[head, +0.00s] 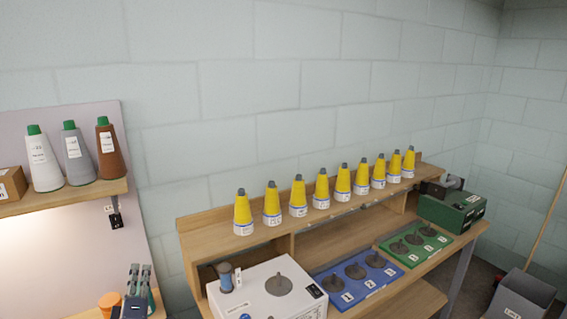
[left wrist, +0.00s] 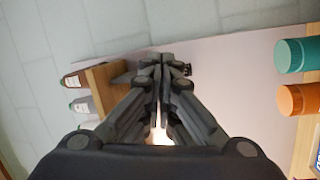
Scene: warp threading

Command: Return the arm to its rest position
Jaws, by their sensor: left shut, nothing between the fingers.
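My left gripper (head: 138,280) shows at the bottom left of the head view, in front of the lit left-hand panel. In the left wrist view the left gripper (left wrist: 158,72) has its fingers together with nothing between them. It is apart from the shelf and the cones on it. My right gripper is in neither view.
A wall shelf (head: 70,201) at the left holds a white, a grey and a brown cone (head: 109,150). Several yellow cones (head: 271,204) line the workbench's upper ledge. A white machine (head: 262,302), blue tray (head: 333,299) and green tray (head: 438,241) stand below. A grey bin (head: 523,296) is right.

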